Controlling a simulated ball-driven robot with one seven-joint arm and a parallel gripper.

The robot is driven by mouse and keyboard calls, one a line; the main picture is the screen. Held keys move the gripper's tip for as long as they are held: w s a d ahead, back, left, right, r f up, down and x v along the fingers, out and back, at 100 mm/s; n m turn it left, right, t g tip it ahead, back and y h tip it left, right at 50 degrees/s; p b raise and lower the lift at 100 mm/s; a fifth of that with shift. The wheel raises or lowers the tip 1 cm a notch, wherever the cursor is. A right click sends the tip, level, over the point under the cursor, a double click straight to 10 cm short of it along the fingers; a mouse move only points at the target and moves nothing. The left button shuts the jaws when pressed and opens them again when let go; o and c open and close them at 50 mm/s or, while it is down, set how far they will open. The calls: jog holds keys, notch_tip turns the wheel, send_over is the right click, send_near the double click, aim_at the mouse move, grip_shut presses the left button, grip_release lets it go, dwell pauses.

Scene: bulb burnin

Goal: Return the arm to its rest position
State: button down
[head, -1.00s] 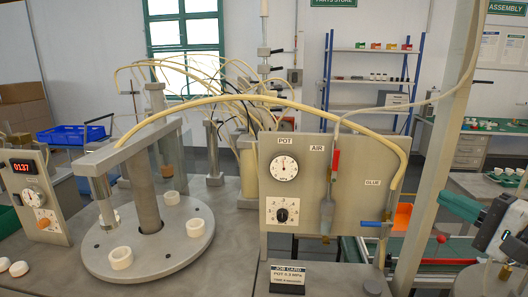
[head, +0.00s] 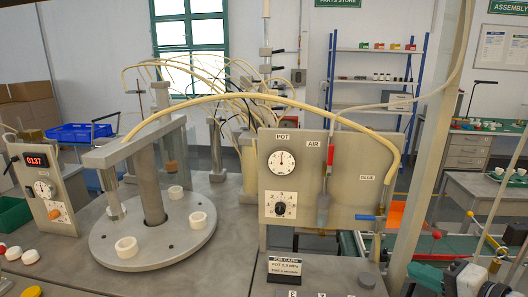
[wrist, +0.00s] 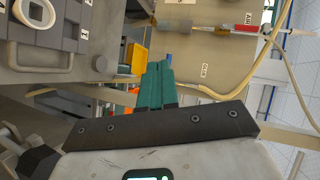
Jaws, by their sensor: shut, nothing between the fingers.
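My gripper (wrist: 158,72) shows in the wrist view as two teal fingers pressed together, with nothing between them. It is beside the bench, with the panel (wrist: 222,72) beyond the fingertips and clear of them. In the head view only part of my white and black arm (head: 468,280) shows at the bottom right corner, to the right of the panel (head: 345,200).
The turntable (head: 160,250) with white rings stands on the bench at the left. A job card (head: 284,267) stands below the panel. A slanted grey post (head: 425,170) and a green mat (head: 440,248) are at the right. Yellow hoses arch overhead.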

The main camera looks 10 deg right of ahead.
jog(key=s+a+f+n+g+h, duration=0.1)
jog(key=s+a+f+n+g, duration=0.3)
jog(key=f, duration=0.5)
jog(key=s+a+f+n+g+h, duration=0.1)
jog(key=s+a+f+g, duration=0.2)
jog(key=s+f, duration=0.5)
jog(key=s+a+f+n+g+h, duration=0.1)
jog(key=s+f+n+g, duration=0.1)
jog(key=s+f, duration=0.3)
jog(key=s+a+f+n+g+h, duration=0.1)
jog(key=s+f+n+g, duration=0.2)
jog(key=s, duration=0.8)
notch_tip(320, 180, down, 2)
jog(key=shift+s+a+f+n+g+h, duration=0.1)
jog(key=shift+s+a+n+g+h, duration=0.15)
jog(key=shift+n, duration=0.75)
jog(key=c, duration=1.8)
grip_release()
jog(key=shift+w, duration=0.1)
